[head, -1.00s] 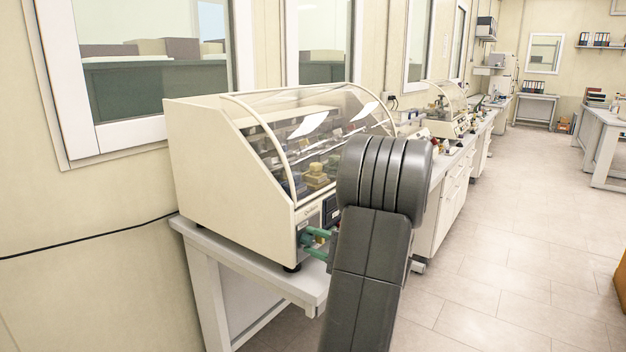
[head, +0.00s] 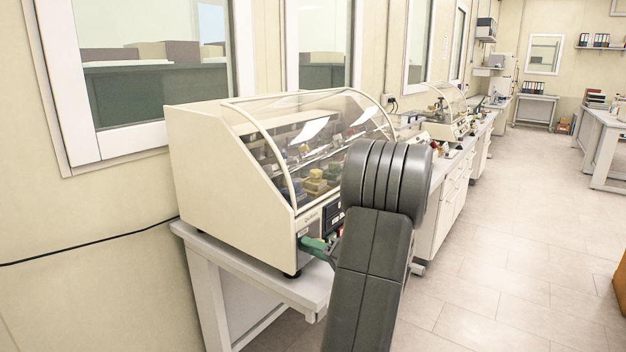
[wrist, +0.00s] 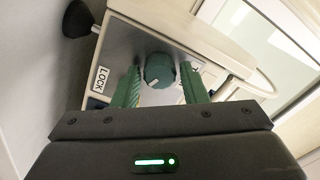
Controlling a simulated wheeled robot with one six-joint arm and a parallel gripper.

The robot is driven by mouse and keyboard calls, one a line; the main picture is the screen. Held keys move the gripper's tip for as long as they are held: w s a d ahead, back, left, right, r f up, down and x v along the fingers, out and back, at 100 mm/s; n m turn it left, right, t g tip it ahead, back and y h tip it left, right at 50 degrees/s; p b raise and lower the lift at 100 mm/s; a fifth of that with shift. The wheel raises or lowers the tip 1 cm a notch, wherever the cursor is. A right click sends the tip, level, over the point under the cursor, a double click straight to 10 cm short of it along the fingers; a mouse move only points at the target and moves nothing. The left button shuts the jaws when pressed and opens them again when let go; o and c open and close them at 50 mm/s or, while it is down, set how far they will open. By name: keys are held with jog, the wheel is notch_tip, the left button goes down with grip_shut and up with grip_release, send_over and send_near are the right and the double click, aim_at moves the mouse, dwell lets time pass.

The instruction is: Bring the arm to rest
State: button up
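The testing machine (head: 232,190) is a cream box with a curved clear lid, which is down. It stands on a small table by the wall. In the wrist view a round dark green knob (wrist: 158,72) is on its front panel, with a "LOCK" label to its left and a partly hidden label to its right. My gripper (wrist: 161,76) has two green fingers, one on each side of the knob, with gaps between them and it. It is open and holds nothing. In the head view its fingers (head: 314,245) are at the machine's front panel, partly hidden by my dark arm.
The small table (head: 303,288) has a free strip in front of the machine. A bench with another clear-lidded machine (head: 450,115) runs along the wall behind. The floor (head: 490,270) to the right is clear. A black cable (head: 90,238) hangs on the left wall.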

jog(key=shift+n+p, duration=0.55)
jog(key=shift+n, duration=0.25)
jog(key=shift+s+f, duration=0.1)
